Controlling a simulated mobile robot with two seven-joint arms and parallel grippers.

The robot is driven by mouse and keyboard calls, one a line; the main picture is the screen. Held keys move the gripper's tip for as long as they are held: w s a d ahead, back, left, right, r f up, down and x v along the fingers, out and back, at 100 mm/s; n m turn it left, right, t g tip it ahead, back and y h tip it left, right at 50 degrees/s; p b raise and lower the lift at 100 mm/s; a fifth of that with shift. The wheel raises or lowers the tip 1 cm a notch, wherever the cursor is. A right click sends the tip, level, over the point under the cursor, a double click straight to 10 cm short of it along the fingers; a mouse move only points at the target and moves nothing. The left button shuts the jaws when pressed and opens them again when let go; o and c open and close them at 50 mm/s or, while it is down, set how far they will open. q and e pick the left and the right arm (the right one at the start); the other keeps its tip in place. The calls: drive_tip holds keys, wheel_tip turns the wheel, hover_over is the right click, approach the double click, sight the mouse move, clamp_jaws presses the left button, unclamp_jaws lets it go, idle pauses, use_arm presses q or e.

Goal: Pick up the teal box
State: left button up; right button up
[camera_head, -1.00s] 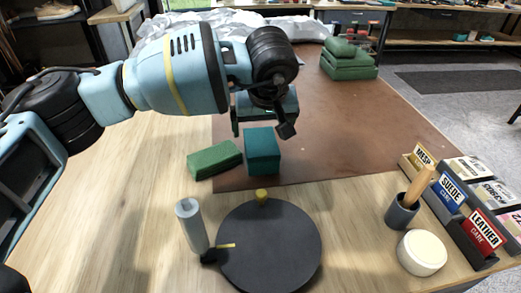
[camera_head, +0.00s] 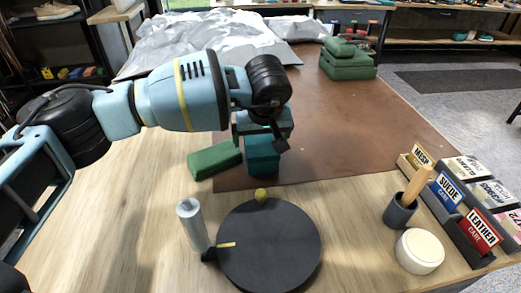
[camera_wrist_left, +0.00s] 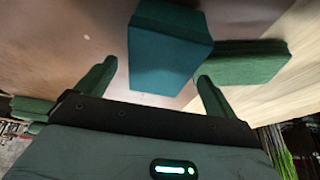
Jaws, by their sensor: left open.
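The teal box (camera_head: 263,163) stands on the near edge of the brown mat. My left gripper (camera_head: 259,143) is open, with its fingers pointing down just above the box. The gripper hides the upper part of the box in the head view. In the left wrist view the box (camera_wrist_left: 168,52) shows ahead of the gap between the two green fingers of my left gripper (camera_wrist_left: 155,85), and the jaws hold nothing. My right gripper is not in view.
A green block (camera_head: 214,160) lies close on the left of the box. A dark round plate (camera_head: 268,250) and a grey cylinder (camera_head: 192,226) are nearer. A cup with a wooden handle (camera_head: 400,212) and a white round tin (camera_head: 419,251) stand right. The mat (camera_head: 360,130) is clear on the right.

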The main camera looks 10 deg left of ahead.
use_arm(q)
drive_tip(key=shift+f, duration=0.25)
drive_tip(key=shift+c, duration=0.4)
drive_tip(key=c, duration=1.4)
